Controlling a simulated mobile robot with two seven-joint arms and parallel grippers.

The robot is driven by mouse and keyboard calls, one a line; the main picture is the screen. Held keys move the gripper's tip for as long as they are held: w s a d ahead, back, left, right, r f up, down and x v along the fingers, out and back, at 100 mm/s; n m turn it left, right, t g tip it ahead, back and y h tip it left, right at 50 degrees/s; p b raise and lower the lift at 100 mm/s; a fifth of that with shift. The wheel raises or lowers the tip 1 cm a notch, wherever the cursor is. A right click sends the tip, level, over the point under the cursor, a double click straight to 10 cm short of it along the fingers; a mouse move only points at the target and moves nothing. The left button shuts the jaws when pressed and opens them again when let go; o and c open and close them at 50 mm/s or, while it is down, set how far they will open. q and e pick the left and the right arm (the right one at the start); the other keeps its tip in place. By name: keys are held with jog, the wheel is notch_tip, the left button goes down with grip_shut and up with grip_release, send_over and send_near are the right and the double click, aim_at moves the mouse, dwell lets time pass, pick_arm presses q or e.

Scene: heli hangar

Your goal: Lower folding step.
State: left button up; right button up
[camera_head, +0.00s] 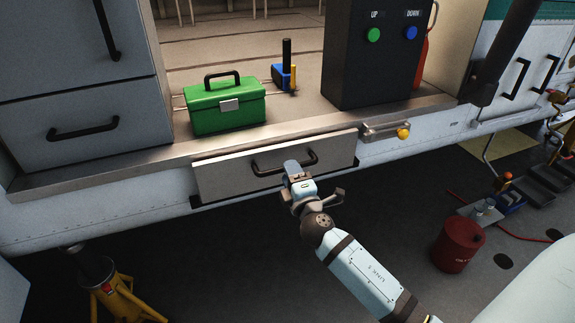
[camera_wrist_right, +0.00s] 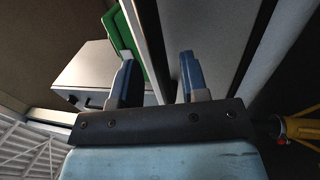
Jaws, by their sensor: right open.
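A pale panel (camera_head: 225,178) with a black bar handle (camera_head: 312,157) sits below the metal door sill; it looks like the folding step, folded up, though I cannot be sure. My left gripper is out of view.
A green toolbox (camera_head: 226,109) stands on the cabin floor above the panel, left of a dark UP/DOWN button box (camera_head: 372,60). A small latch with a yellow knob (camera_head: 403,133) is right of the panel. A red drum (camera_head: 458,246) and yellow jack (camera_head: 118,298) stand on the hangar floor.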

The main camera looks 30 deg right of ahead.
jog(key=shift+x, duration=1.1)
